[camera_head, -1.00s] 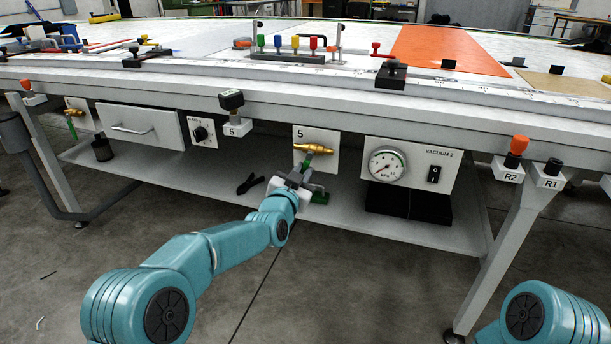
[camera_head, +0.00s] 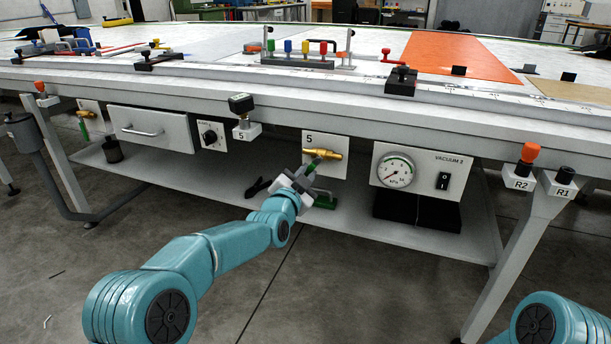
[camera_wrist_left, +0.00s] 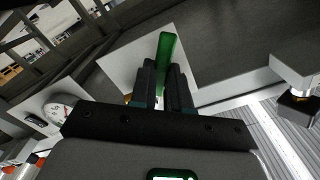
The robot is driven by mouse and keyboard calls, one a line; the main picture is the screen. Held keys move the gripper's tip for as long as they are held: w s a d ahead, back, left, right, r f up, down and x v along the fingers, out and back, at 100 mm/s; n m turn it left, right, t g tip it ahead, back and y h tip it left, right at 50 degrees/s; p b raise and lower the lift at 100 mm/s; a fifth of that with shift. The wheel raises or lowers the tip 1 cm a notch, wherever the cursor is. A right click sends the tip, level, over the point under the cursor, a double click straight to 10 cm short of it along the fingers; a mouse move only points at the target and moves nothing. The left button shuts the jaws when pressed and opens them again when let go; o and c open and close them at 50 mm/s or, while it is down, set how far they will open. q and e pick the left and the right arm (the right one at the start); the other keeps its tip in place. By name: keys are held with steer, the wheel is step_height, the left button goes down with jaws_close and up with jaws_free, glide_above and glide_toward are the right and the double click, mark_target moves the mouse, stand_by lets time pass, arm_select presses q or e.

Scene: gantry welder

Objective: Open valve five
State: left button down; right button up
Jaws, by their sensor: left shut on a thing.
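Valve five is a brass valve (camera_head: 325,154) on a white plate (camera_head: 338,170) marked 5, under the table's front edge. Its green handle (camera_wrist_left: 167,52) shows in the left wrist view, standing out between and beyond the fingertips. My left gripper (camera_head: 308,172) is just below and left of the brass body, shut on the green handle. It also shows in the left wrist view (camera_wrist_left: 164,85). In the head view the hand and fingers hide most of the handle. My right gripper is out of view; only part of my right arm shows at lower right.
A vacuum gauge panel (camera_head: 418,170) is right of the valve plate. A black-topped part (camera_head: 241,104) on a bracket marked 5 is at upper left. Another brass valve (camera_head: 86,113) is far left.

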arm_select(q)
steer(key=c, duration=1.1)
jaws_free()
steer(key=shift+s, duration=0.1)
steer(key=p+v, duration=0.2)
steer(key=v, duration=1.4)
steer(key=shift+s, duration=0.1)
